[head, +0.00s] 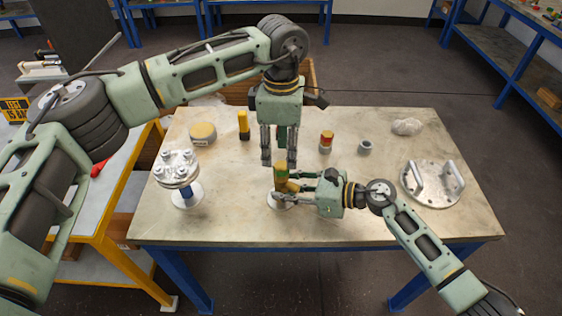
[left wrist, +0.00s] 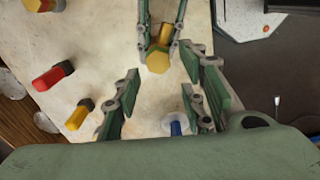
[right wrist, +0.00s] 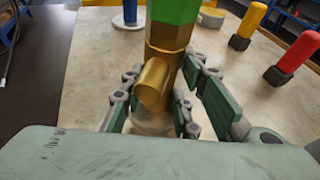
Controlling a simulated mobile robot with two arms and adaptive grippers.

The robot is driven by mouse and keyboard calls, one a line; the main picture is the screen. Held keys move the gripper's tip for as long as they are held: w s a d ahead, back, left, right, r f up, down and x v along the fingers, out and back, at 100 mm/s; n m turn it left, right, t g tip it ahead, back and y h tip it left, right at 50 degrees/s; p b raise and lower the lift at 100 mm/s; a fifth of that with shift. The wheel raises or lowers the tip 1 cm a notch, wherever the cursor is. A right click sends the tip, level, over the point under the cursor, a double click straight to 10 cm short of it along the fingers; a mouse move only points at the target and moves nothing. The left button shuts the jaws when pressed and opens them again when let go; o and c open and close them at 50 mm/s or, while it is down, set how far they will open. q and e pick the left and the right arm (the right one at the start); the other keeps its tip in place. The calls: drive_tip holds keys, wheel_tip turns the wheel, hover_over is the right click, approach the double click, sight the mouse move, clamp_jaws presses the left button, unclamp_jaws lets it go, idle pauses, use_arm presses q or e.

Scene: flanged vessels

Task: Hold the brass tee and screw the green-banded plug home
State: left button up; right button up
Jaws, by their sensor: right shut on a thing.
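The brass tee (right wrist: 153,85) stands upright, its side branch facing my right wrist camera. In the head view the tee (head: 281,184) is over a pale round foot (head: 279,202). My right gripper (head: 288,187) is shut on the tee from the right, one finger on each side. The green-banded plug (right wrist: 178,8) sits upright on top of the tee; how deep it is cannot be told. Its yellow hexagonal head (left wrist: 157,61) shows in the left wrist view. My left gripper (head: 279,162) points down, open and empty, just above the plug, its fingers apart.
A bolted flange (head: 177,168) on a blue post stands at left. Behind are a yellow-topped disc (head: 202,133), a yellow plug (head: 244,125), a red-topped plug (head: 326,142) and a grey ring (head: 365,147). A handled round plate (head: 432,183) lies right. The front table strip is clear.

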sight(281, 167)
use_arm(q)
drive_tip(key=shift+r, duration=2.35)
use_arm(e)
drive_tip(key=shift+s+a+f, duration=0.1)
drive_tip(key=shift+s, duration=0.05)
drive_tip(key=o, duration=1.1)
